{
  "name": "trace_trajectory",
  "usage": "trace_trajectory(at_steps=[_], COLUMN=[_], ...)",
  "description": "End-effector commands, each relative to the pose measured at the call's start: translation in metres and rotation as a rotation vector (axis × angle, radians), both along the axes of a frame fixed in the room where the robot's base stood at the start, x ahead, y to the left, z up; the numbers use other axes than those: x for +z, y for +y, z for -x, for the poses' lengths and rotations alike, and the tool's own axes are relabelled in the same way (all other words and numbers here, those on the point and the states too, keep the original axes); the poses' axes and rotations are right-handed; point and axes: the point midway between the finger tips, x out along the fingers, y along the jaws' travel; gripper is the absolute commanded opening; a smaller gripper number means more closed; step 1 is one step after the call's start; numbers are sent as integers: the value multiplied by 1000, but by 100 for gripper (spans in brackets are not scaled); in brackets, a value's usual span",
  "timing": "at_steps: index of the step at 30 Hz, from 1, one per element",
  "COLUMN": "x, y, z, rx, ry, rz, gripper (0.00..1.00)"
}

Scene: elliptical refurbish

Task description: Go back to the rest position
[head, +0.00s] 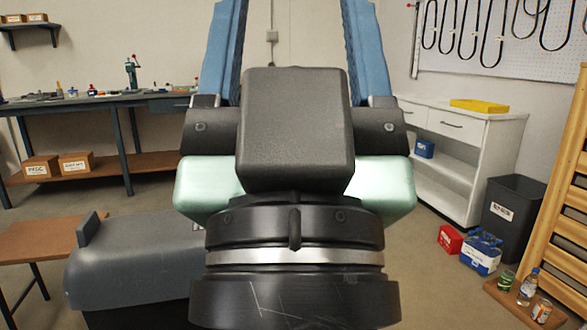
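My gripper (294,35) fills the middle of the head view, close to the camera. I see its black body, a silver ring and pale green side parts. Two blue fingers rise from it to the top edge of the picture. I see nothing held between the visible parts of the fingers. The floor behind the gripper is partly hidden.
A workbench (100,102) with tools stands back left; a brown table (38,238) is nearer. A grey housing (135,258) lies low left, perhaps mine. At right are a white cabinet (485,150), a black bin (512,215), small boxes and a wooden rack (560,165).

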Motion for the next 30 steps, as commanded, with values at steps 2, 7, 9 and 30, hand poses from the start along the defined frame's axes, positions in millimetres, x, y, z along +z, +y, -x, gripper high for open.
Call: trace_trajectory(at_steps=[2, 7, 9, 30], x=[27, 64, 82, 293], y=[0, 0, 0, 1], z=[0, 0, 0, -1], rx=[-4, -1, -1, 1], ry=[-1, 1, 1, 2], rz=[4, 3, 2, 1], gripper=[67, 67, 67, 67])
